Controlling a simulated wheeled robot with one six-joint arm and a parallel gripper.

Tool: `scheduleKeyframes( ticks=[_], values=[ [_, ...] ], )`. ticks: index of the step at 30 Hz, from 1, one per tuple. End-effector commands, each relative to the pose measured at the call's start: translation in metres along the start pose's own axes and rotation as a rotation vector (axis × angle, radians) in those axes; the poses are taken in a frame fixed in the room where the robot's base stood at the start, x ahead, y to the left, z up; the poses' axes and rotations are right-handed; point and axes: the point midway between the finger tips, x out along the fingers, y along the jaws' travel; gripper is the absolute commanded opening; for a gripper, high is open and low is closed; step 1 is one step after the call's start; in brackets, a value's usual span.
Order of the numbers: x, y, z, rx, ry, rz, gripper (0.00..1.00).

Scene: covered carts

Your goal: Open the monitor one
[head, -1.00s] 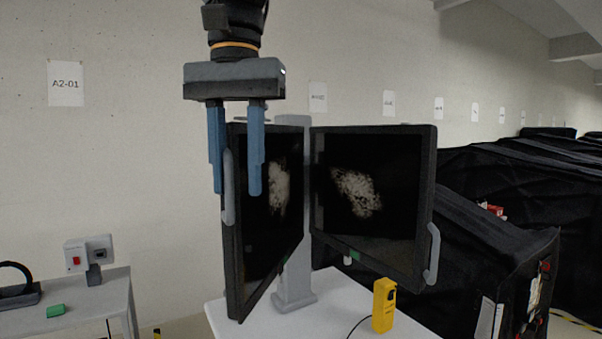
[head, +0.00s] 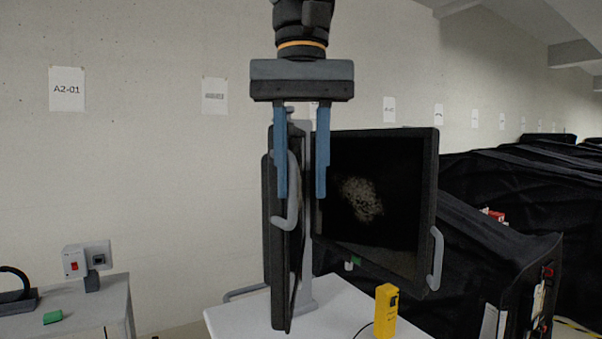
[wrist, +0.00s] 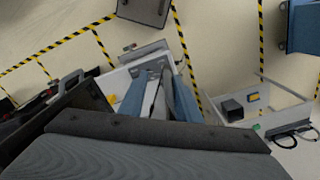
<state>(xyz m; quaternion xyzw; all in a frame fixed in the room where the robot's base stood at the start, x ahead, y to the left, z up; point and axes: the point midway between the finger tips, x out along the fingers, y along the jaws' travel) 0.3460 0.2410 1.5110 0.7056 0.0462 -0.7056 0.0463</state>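A two-panel monitor stands on a white cart. Its left panel (head: 270,225) is nearly edge-on, with a grey handle (head: 291,205) on its near edge. Its right panel (head: 370,200) faces me and has a grey handle (head: 436,258) on its right edge. My gripper (head: 300,197) points down at the left panel's handle, its two blue fingers apart, one on each side of the handle in the picture. In the wrist view my gripper (wrist: 158,105) also shows apart fingers with part of the panel between them. Contact with the handle cannot be told.
The white cart top (head: 240,318) carries a yellow device (head: 386,310) at the right front. A grey side table (head: 85,300) with a red-switch box (head: 75,262) stands at left. Black-covered carts (head: 490,230) fill the right. The wall behind is bare apart from paper signs.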

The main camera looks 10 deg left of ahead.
Motion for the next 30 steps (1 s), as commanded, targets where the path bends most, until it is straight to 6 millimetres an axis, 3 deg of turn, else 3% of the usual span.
scheduleKeyframes(
  ticks=[30],
  values=[
    [-0.06,-0.001,0.0,0.001,0.001,0.0,0.29]
  ],
)
